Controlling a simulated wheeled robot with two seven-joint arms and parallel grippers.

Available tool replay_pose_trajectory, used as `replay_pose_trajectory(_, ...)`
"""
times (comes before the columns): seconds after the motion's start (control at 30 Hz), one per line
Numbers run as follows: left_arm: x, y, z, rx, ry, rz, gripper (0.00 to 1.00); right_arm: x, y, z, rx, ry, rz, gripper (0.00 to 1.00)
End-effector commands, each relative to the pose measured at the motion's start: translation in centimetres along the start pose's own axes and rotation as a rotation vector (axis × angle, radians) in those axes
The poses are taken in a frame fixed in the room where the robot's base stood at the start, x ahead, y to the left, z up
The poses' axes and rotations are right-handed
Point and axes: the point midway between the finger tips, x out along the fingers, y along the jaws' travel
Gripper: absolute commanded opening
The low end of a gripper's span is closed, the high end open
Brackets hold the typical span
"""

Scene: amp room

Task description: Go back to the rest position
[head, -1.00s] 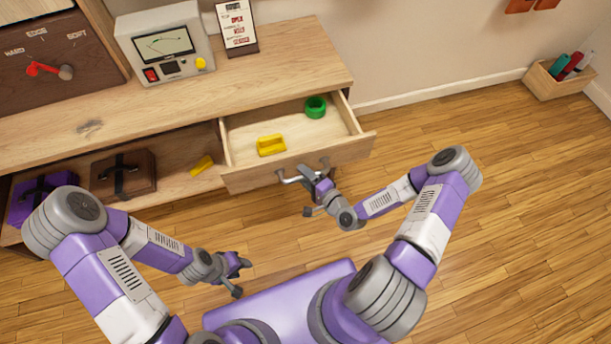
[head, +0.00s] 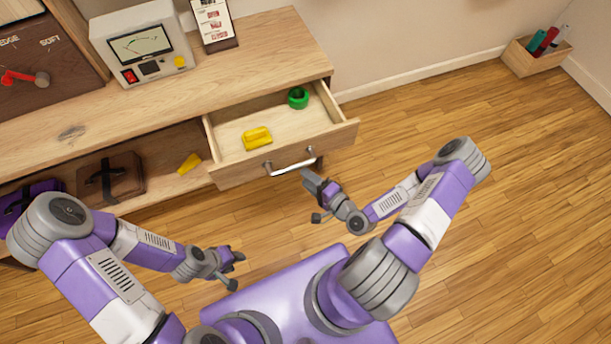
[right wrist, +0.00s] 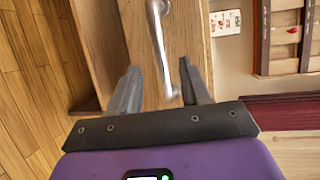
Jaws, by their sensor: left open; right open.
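My left gripper (head: 233,270) is open and empty, low over the floor in front of the bench. My right gripper (head: 312,200) is open and empty, a little in front of the drawer handle (head: 290,166) and apart from it. In the right wrist view, the metal handle (right wrist: 160,50) shows between and beyond the two open fingers (right wrist: 160,92). The drawer (head: 235,172) is pulled open.
The wooden bench (head: 240,75) carries a device with a screen (head: 140,45) and a standing card (head: 214,22). Its lower shelf holds a brown case (head: 122,180), a purple case (head: 22,200) and a yellow piece (head: 189,163). A wooden box (head: 530,62) stands by the wall. The floor at right is clear.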

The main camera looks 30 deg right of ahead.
Motion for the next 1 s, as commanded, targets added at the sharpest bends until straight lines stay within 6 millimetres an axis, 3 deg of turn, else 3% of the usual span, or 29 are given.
replay_pose_trajectory(0.53,-0.1,0.0,0.0,0.000,0.000,0.000,0.43,0.4,0.5,0.7,-0.027,-0.027,0.043,0.46)
replay_pose_trajectory(0.77,-0.7,0.3,0.0,0.000,0.000,0.000,0.43,1.4,4.3,5.9,-0.244,-0.242,0.363,0.46)
replay_pose_trajectory(1.0,-1.4,0.5,0.1,0.000,0.000,0.000,0.43,-1.3,7.6,10.7,-0.530,-0.545,0.730,0.46)
